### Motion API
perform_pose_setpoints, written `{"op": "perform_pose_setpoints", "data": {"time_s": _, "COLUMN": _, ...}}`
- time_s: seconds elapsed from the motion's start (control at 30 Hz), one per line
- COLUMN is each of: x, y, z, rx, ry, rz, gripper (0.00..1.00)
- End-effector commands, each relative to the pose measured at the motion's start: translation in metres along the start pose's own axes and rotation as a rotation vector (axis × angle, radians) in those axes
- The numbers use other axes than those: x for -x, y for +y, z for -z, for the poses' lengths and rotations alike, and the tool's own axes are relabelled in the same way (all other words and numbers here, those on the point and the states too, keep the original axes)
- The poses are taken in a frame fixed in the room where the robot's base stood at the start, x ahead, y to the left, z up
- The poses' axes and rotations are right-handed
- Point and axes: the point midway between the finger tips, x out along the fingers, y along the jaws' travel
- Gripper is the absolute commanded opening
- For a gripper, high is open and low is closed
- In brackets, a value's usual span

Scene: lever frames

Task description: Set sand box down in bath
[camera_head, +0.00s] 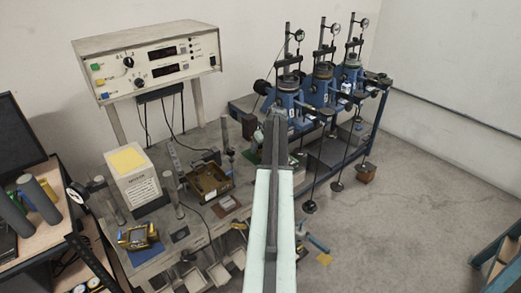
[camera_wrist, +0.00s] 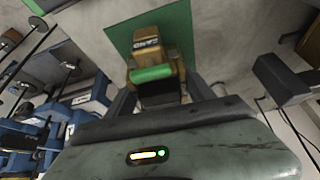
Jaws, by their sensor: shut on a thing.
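In the wrist view, a brass box (camera_wrist: 147,50) with a dark label and a green bar across it shows between the fingers of my gripper (camera_wrist: 163,92). It appears to be the sand box; its label is too small to read surely. My gripper is shut on it, above or at a green mat (camera_wrist: 190,35); I cannot tell whether they touch. An open brass tray (camera_head: 222,186), which looks like the bath, stands on the bench left of my arm.
Another brass device (camera_head: 137,237) sits on a blue mat at the lower left. A white box (camera_head: 134,180) with a yellow top, a control console (camera_head: 150,65) and upright posts crowd the bench. Several blue presses (camera_head: 322,90) stand at the back right.

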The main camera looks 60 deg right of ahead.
Motion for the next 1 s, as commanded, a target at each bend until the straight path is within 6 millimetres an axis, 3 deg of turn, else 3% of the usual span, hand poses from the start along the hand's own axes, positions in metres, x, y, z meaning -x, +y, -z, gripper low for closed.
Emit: {"op": "perform_pose_setpoints", "data": {"time_s": 1.0, "x": 0.053, "y": -0.001, "z": 0.027, "rx": 0.001, "ry": 0.002, "rz": 0.001, "gripper": 0.04}}
